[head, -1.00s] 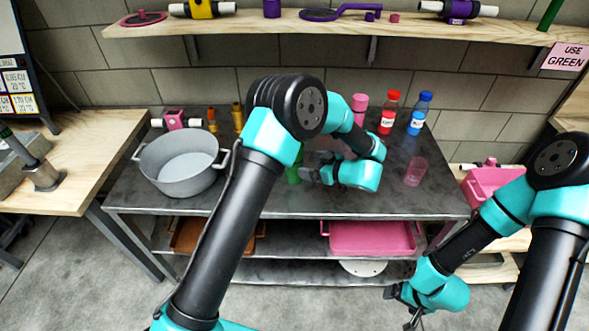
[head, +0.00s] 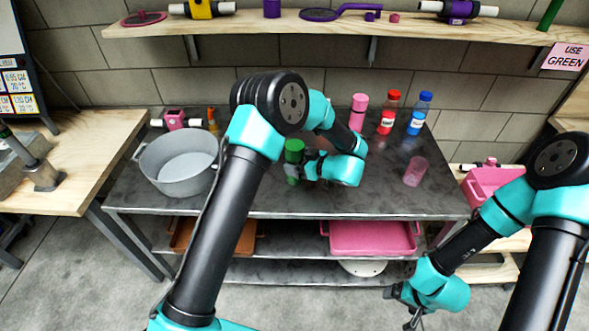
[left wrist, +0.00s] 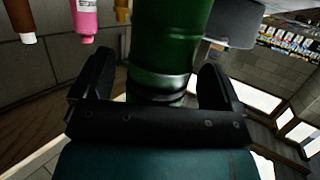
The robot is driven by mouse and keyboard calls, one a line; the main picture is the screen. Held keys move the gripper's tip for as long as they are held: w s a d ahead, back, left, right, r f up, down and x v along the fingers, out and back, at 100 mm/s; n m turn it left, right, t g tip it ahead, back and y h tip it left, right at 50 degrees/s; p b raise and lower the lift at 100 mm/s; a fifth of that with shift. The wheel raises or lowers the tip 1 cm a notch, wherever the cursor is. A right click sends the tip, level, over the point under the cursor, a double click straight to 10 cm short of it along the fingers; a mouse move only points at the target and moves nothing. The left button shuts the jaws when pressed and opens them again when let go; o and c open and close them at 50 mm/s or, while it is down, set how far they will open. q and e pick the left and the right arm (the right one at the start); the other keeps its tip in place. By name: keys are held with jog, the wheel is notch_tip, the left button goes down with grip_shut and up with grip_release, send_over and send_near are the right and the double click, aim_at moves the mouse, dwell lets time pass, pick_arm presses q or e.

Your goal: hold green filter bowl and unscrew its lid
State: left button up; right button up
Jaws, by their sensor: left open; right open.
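The green filter bowl (head: 294,148) stands upright on the metal table, partly hidden by my left arm. Its top shows in the head view. It also fills the middle of the left wrist view (left wrist: 165,45), between the fingers. My left gripper (head: 301,169) is open at the bowl, one finger on either side of it, with a gap visible beside the right finger. My right gripper (head: 411,317) is open and empty, low at the front right, away from the bowl.
A grey pot (head: 180,172) stands left on the table. A pink bottle (head: 358,110), a red-capped bottle (head: 388,112), a blue-capped bottle (head: 419,112) and a clear pink cup (head: 415,172) stand to the right.

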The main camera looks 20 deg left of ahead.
aim_at(302, 153)
pick_arm(q)
jog(key=c, duration=1.1)
jog(key=shift+r, duration=0.1)
jog(key=shift+r, duration=1.8)
jog(key=s+d+r, duration=0.1)
jog(key=s+d, duration=0.3)
jog(key=s, duration=1.1)
jog(key=shift+s+r, duration=0.15)
jog(key=shift+s, duration=0.1)
jog(key=shift+d, duration=0.1)
jog(key=o, duration=0.5)
jog(key=c, duration=0.8)
